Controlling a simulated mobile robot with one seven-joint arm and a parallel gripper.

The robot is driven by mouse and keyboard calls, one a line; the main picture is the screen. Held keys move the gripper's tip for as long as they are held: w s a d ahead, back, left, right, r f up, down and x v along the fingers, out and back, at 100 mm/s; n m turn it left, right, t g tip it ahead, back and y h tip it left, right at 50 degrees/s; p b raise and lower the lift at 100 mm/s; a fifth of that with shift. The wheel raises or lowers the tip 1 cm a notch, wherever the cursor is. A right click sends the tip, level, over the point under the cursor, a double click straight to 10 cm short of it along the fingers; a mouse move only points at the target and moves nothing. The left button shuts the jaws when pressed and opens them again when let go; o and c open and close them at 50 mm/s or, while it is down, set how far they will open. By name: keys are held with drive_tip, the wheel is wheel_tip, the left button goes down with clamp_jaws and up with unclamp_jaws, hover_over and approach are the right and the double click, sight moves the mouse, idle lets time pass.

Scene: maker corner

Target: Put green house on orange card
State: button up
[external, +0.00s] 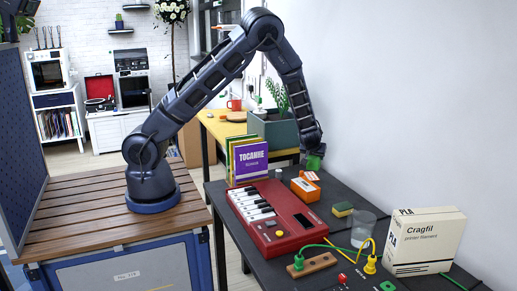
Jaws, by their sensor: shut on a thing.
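My gripper (313,153) is over the far part of the dark table, pointing down. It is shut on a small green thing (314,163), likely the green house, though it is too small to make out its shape. An orange item with a white top (305,186) lies on the table just below and slightly left of it. I cannot tell whether this is the orange card or a small box. The held green thing appears above the table, behind the orange item.
A red keyboard (275,222) fills the table's left middle. Upright books (249,162) and a planter (275,130) stand behind. A yellow-green sponge (342,209), a clear glass (363,229), a wooden block (312,264) with cables and a filament box (424,243) occupy the near right.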

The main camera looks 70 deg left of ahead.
sight(314, 166)
drive_tip(key=shift+f, duration=2.85)
drive_tip(key=o, duration=1.1)
drive_tip(key=shift+f, duration=0.1)
drive_tip(key=shift+c, duration=0.2)
